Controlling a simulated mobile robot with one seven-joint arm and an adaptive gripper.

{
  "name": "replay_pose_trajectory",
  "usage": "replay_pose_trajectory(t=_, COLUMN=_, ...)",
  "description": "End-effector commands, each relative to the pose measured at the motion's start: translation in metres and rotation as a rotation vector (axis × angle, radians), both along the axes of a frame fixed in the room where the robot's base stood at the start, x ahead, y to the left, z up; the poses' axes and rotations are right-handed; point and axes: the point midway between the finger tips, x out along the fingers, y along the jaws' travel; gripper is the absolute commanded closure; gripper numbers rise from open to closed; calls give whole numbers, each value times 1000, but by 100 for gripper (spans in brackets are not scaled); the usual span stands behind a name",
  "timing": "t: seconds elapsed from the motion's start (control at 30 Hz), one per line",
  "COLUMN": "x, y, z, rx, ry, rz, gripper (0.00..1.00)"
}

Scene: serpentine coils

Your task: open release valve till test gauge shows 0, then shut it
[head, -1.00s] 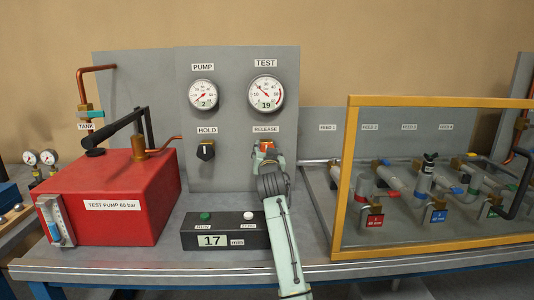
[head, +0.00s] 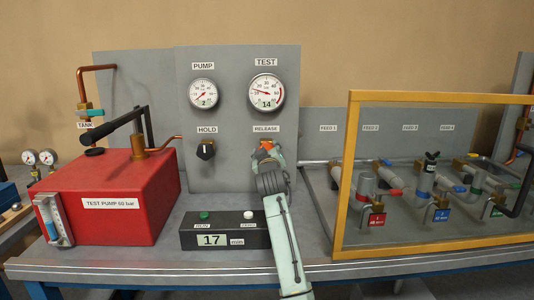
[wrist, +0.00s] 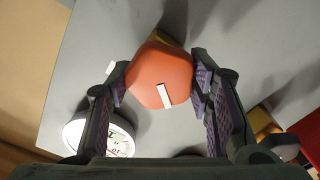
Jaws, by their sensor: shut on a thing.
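The release valve knob (wrist: 160,76) is orange-red with a white pointer mark, and fills the space between my fingers in the wrist view. My gripper (wrist: 160,90) is shut on it, one finger touching each side. In the head view my gripper (head: 268,155) covers most of the knob below the RELEASE label (head: 266,128). The test gauge (head: 266,92) reads 14 on its digital window, its red needle pointing left and slightly up. Part of a gauge face (wrist: 100,138) also shows in the wrist view.
The pump gauge (head: 203,94) reads 2. The black hold knob (head: 206,149) is left of my gripper. A red test pump (head: 110,205) stands at left. A black box (head: 225,233) showing 17 sits below the panel. A yellow-framed guard (head: 345,180) stands close at right.

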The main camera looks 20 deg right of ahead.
Motion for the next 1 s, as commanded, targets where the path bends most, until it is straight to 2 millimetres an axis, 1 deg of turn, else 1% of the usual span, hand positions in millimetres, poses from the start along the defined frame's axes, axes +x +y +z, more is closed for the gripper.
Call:
replay_pose_trajectory(t=0.3, x=0, y=0, z=-1, rx=-107, ry=32, rz=0, gripper=81)
replay_pose_trajectory(t=0.83, x=0, y=0, z=-1, rx=-126, ry=38, rz=0, gripper=81)
replay_pose_trajectory(t=0.87, x=0, y=0, z=-1, rx=-125, ry=37, rz=0, gripper=51)
replay_pose_trajectory(t=1.0, x=0, y=0, z=-1, rx=-125, ry=37, rz=-1, gripper=42)
